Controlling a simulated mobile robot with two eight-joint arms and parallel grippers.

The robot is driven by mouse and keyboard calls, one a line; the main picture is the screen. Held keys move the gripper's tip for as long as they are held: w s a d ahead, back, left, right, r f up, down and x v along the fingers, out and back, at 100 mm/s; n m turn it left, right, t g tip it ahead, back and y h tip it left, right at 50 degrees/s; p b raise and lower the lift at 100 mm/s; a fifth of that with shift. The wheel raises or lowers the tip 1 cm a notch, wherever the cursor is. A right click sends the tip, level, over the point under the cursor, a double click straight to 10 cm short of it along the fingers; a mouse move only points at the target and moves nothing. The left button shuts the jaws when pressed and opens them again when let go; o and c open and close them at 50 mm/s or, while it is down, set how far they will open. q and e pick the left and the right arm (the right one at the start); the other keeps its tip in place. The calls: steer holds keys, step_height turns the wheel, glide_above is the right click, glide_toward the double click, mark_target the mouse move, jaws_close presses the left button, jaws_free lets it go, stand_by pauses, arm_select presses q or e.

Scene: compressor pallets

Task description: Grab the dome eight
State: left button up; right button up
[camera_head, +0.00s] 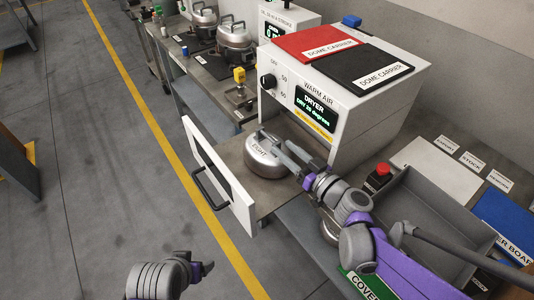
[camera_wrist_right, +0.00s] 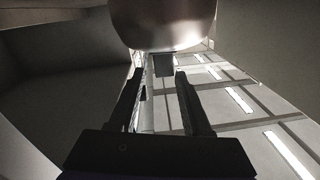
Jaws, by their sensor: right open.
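The silver dome (camera_head: 266,160), with a label that seems to read EIGHT, sits in the pulled-out drawer (camera_head: 272,194) of the dryer (camera_head: 338,88). My right gripper (camera_head: 282,143) reaches in from the right, its fingers at the dome's top right side. In the right wrist view, the fingers (camera_wrist_right: 159,75) are apart. The dome (camera_wrist_right: 165,22) fills the top middle, and a small dark block (camera_wrist_right: 163,65) shows between the fingertips; contact cannot be judged. My left gripper (camera_head: 203,269) is low in the head view, far from the dome, its jaws unclear.
Red (camera_head: 314,42) and black (camera_head: 362,68) dome carrier mats lie on the dryer. The drawer's white front with a black handle (camera_head: 210,188) stands out over the floor. A grey bin (camera_head: 440,215) and a red button (camera_head: 379,177) are at right. More silver pots stand behind.

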mark_target(268, 136)
steer(key=x, duration=0.7)
steer(key=shift+a, duration=0.4)
steer(key=shift+s+r, duration=0.1)
jaws_close()
stand_by(0.9)
